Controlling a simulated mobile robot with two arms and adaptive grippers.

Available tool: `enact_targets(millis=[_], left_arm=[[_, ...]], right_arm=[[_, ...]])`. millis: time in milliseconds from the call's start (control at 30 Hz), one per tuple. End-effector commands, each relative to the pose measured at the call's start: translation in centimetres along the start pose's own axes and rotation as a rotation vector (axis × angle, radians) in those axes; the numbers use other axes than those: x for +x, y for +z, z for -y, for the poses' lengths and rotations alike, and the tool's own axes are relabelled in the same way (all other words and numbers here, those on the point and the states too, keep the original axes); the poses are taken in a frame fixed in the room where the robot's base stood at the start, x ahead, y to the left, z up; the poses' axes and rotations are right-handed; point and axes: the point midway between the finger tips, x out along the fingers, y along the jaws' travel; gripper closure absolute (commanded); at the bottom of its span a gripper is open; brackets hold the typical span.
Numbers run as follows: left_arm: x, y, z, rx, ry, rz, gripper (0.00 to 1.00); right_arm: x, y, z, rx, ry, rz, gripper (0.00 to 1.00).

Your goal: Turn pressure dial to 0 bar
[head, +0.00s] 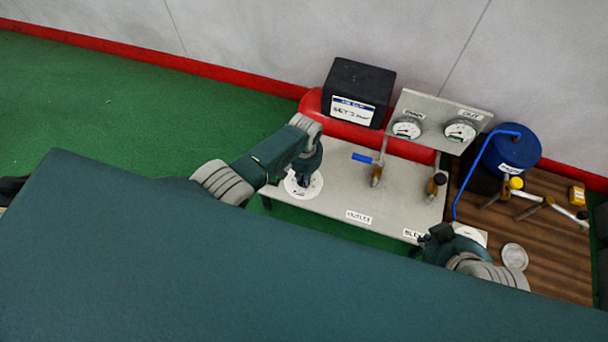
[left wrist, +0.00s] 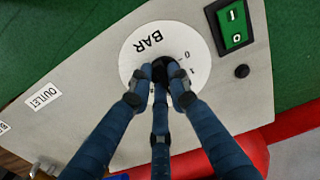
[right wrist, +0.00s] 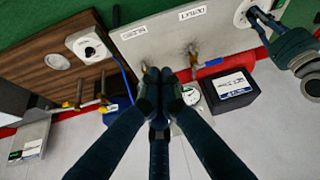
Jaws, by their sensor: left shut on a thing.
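The pressure dial (head: 316,184) is a white disc marked BAR at the left end of the metal panel. In the left wrist view its disc (left wrist: 201,48) shows 0 and 1 marks right of the black knob (left wrist: 166,61). My left gripper (head: 303,181) is over the dial with its fingers (left wrist: 162,72) closed around the knob; they hide part of the scale, and I cannot read the pointer. My right gripper (head: 440,236) is at the panel's front right; its fingertips (right wrist: 159,77) are together with nothing visible between them.
Two gauges (head: 407,128) (head: 460,131) stand on a backplate behind the panel (head: 335,205). A blue-handled valve (head: 377,168) and another valve (head: 436,185) stand between the grippers. A black box (head: 358,84) is behind. A wooden table (head: 540,245) with tools and a blue container (head: 513,150) is right.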

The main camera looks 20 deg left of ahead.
Motion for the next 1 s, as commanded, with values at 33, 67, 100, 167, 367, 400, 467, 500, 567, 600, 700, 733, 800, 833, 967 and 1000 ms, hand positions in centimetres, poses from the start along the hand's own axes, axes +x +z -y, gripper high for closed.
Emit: enact_targets(millis=[33, 67, 100, 167, 367, 400, 467, 500, 567, 600, 700, 733, 800, 833, 967, 1000], left_arm=[[-0.2, 0.0, -0.2, -0.044, 0.003, 0.001, 1.0], [-0.2, 0.0, -0.2, -0.073, 0.003, 0.001, 1.0], [-0.2, -0.1, -0.2, -0.11, 0.003, 0.001, 1.0], [-0.1, -0.1, -0.2, -0.168, 0.003, 0.001, 1.0], [-0.1, -0.3, -0.3, -0.357, 0.003, 0.0, 1.0], [-0.1, -0.3, -0.3, -0.396, 0.003, 0.0, 1.0], [-0.1, -0.3, -0.3, -0.451, 0.003, -0.001, 1.0], [-0.1, -0.3, -0.3, -0.49, 0.004, 0.0, 1.0], [-0.1, -0.3, -0.3, -0.546, 0.002, 0.0, 1.0], [-0.1, -0.4, -0.3, -0.584, 0.003, 0.0, 1.0], [-0.1, -0.5, -0.3, -0.68, 0.003, -0.001, 1.0], [-0.1, -0.5, -0.3, -0.709, 0.003, -0.001, 1.0], [-0.1, -0.6, -0.3, -0.775, 0.003, -0.001, 1.0], [-0.1, -0.6, -0.3, -0.803, 0.003, -0.002, 1.0], [-0.1, -0.7, -0.3, -0.926, 0.003, -0.001, 1.0], [-0.1, -0.7, -0.3, -0.963, 0.003, -0.001, 1.0]], right_arm=[[-0.3, 0.9, -0.1, 0.001, 0.002, 0.037, 1.0], [-0.5, 1.6, -0.2, 0.002, 0.003, 0.061, 1.0], [-0.6, 2.3, -0.2, 0.003, 0.004, 0.088, 1.0], [-0.9, 3.3, -0.3, 0.004, 0.006, 0.126, 1.0], [-1.5, 4.7, -0.5, 0.006, 0.008, 0.184, 1.0], [-1.5, 4.7, -0.5, 0.006, 0.008, 0.183, 1.0], [-1.6, 4.7, -0.5, 0.006, 0.008, 0.183, 1.0], [-1.6, 4.6, -0.5, 0.006, 0.008, 0.183, 1.0], [-1.6, 4.6, -0.5, 0.006, 0.008, 0.182, 1.0], [-1.6, 4.6, -0.5, 0.006, 0.008, 0.182, 1.0], [-1.7, 4.5, -0.5, 0.006, 0.008, 0.182, 1.0], [-1.7, 4.5, -0.5, 0.006, 0.008, 0.182, 1.0], [-1.7, 4.5, -0.5, 0.006, 0.008, 0.182, 1.0], [-1.7, 4.5, -0.5, 0.006, 0.008, 0.182, 1.0], [-1.7, 4.5, -0.5, 0.006, 0.008, 0.182, 1.0], [-1.7, 4.5, -0.4, 0.006, 0.008, 0.182, 1.0]])
